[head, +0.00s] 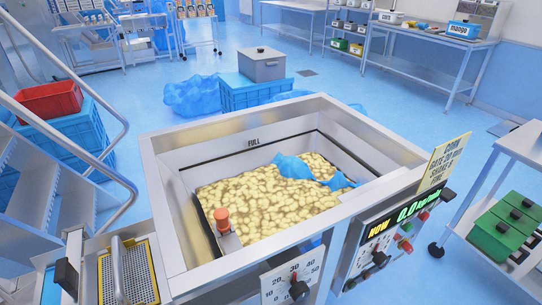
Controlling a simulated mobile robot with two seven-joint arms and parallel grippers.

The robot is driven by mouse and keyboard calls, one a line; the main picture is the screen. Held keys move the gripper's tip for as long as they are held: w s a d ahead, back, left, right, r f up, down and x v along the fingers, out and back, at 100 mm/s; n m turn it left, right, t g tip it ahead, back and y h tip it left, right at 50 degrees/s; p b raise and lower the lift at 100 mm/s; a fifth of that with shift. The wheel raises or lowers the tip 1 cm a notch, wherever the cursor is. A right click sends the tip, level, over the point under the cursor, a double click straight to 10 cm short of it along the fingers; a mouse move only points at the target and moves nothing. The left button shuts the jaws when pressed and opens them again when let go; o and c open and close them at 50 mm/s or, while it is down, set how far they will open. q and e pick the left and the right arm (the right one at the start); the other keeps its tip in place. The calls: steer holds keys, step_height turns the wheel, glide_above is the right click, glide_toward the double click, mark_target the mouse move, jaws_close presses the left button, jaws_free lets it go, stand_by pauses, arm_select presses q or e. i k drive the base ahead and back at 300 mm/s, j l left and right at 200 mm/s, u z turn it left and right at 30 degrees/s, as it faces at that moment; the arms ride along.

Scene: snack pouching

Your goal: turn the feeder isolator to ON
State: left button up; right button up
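A steel feeder hopper (160,190) stands in the middle, filled with yellow pieces (250,200). A control panel (362,262) on its right front side has a lit green display (418,207) reading NOW and 0.0. Below the display are a black rotary knob (379,258) and red and green buttons. A dial plate (276,284) with a black knob (299,290) and numbers up to 50 is on the front. No ON or OFF lettering is readable, so I cannot tell which control is the isolator. Neither gripper is in view.
A yellow note (443,163) stands above the panel. A steel rail (75,150) and blue crates (85,130) are at left. A cart with green boxes (500,230) is at right.

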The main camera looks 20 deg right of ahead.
mark_target(406, 246)
steer(key=z, duration=1.8)
steer(key=u, duration=0.65)
steer(key=i+l+u, duration=0.15)
steer(key=l+u, duration=0.3)
steer(key=i+l+u, duration=0.1)
steer(key=l+u, duration=0.4)
steer(key=l, duration=0.15)
steer(key=l+u, duration=0.45)
steer(key=l, duration=0.1)
